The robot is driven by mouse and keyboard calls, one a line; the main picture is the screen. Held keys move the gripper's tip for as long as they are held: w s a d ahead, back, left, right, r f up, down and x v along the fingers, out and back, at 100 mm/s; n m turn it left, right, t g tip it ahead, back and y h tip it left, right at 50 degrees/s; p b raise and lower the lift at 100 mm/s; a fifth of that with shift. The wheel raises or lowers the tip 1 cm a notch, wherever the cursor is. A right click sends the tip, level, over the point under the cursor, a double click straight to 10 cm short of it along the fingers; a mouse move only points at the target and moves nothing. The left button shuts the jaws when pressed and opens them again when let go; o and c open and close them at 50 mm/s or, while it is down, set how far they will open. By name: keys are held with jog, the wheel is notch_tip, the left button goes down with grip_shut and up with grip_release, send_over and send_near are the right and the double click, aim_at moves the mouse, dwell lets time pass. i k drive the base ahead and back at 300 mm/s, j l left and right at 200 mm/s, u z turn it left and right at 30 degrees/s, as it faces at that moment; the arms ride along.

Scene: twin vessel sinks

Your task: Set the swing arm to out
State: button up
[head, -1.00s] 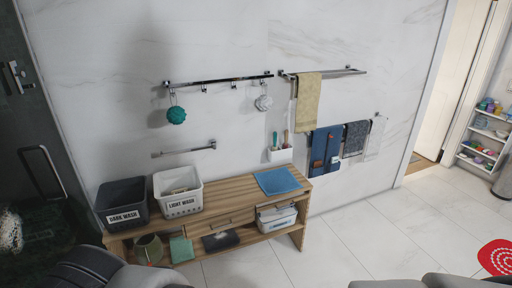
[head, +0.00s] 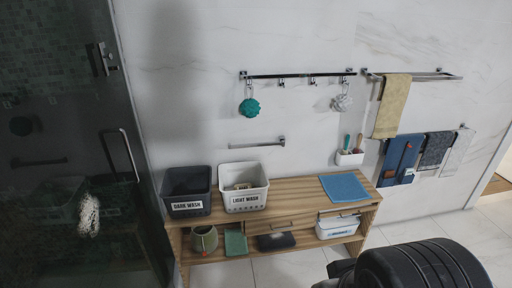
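A short chrome bar (head: 257,143) is mounted on the marble wall at its right end, below the hook rail, and reaches left. It looks like a single swing arm and is bare. It runs roughly along the wall; how far it stands off I cannot tell. Another chrome rack at the right has its mount (head: 463,127) at the right end and carries blue (head: 400,158), dark grey (head: 435,150) and white (head: 458,152) towels. Which of the two is the task's swing arm is not marked. My gripper is not in view; a dark rounded part of my arm shows at the lower right.
A wooden bench (head: 300,190) below holds a dark wash bin (head: 187,190), a light wash bin (head: 243,187) and a blue cloth (head: 344,187). A hook rail (head: 300,76) and towel rail (head: 430,76) are above. A glass door (head: 75,150) stands left.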

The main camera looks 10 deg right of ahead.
aim_at(283, 142)
jog(key=i+l+u, duration=0.1)
jog(key=u, duration=0.25)
jog(key=i+l+u, duration=0.45)
jog(key=u, duration=0.25)
jog(key=i+l, duration=0.2)
jog(key=l, duration=0.15)
jog(key=i+l+u, duration=0.1)
jog(key=l, duration=0.25)
jog(key=i+l, duration=0.5)
jog(key=l, duration=0.2)
jog(key=u, duration=0.05)
